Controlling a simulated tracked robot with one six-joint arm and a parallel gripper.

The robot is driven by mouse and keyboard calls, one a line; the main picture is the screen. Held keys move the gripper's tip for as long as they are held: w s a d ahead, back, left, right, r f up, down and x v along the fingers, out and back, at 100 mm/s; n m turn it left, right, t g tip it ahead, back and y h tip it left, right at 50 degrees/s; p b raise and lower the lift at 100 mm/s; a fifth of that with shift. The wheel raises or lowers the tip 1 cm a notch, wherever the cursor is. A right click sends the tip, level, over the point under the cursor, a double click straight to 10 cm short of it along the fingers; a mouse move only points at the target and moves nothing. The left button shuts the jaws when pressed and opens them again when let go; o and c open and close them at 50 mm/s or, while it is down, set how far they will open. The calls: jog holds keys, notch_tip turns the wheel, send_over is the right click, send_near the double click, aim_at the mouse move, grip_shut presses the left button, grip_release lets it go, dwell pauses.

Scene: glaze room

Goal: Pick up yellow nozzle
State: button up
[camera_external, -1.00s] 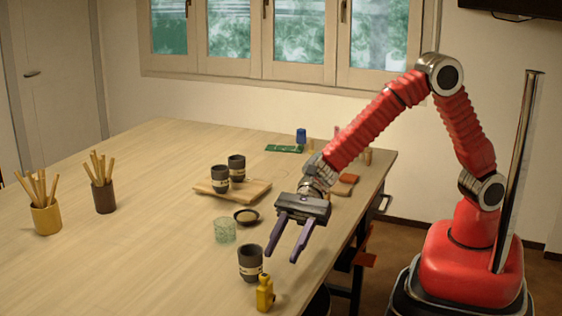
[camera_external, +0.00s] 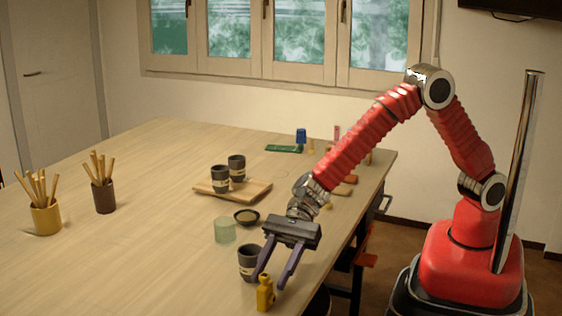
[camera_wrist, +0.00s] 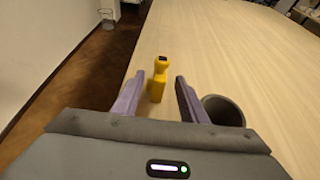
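The yellow nozzle (camera_external: 265,293) stands upright near the front edge of the wooden table. In the wrist view the nozzle (camera_wrist: 158,78) shows beyond and between the two purple fingers, with clear space on both sides. My gripper (camera_external: 269,280) is open, angled down, with its fingertips close to the top of the nozzle. In the wrist view my gripper (camera_wrist: 155,88) holds nothing. I cannot tell whether the fingertips are level with the nozzle's sides.
A dark cup (camera_external: 248,262) stands just left of the nozzle, beside one finger; it also shows in the wrist view (camera_wrist: 225,112). A pale green glass (camera_external: 225,230) and a small dark bowl (camera_external: 246,216) stand behind. The table edge is close on the nozzle's other side.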

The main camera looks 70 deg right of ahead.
jog(key=shift+x, duration=1.1)
jog(key=c, duration=0.9)
